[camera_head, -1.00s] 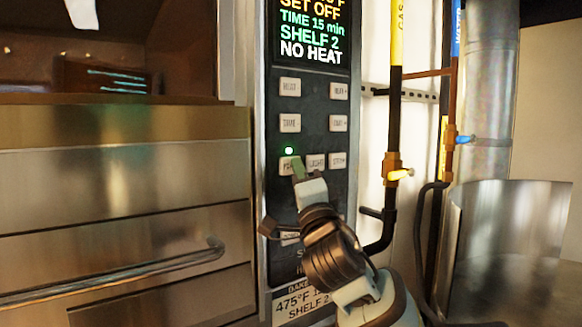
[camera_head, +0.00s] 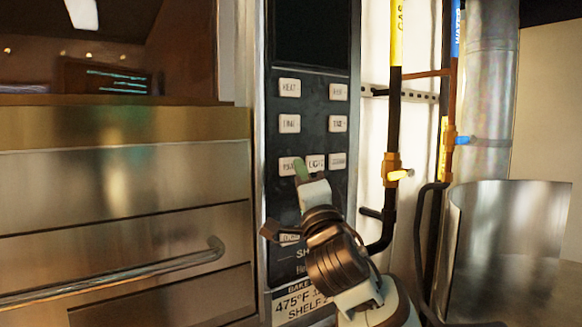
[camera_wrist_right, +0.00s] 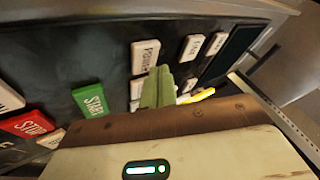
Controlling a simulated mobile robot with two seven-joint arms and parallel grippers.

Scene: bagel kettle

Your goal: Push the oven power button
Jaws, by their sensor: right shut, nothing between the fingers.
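The oven's dark control panel (camera_head: 312,120) stands in the middle of the head view. Its power button (camera_head: 286,164) is a pale key in the third row, at the left. In the right wrist view the power button (camera_wrist_right: 145,56) shows just beyond the fingertips. My right gripper (camera_head: 301,170) is shut and empty, its green fingertips at the button's right edge. They also show in the wrist view (camera_wrist_right: 158,82). I cannot tell whether they touch the button. The display (camera_head: 312,32) is dark. My left gripper is not in view.
Other pale keys surround the power button, with the light key (camera_head: 316,162) close on its right. A green start button (camera_wrist_right: 90,100) and a red stop button (camera_wrist_right: 27,123) show in the wrist view. The oven handle (camera_head: 150,270) is at the left, pipes (camera_head: 393,120) at the right.

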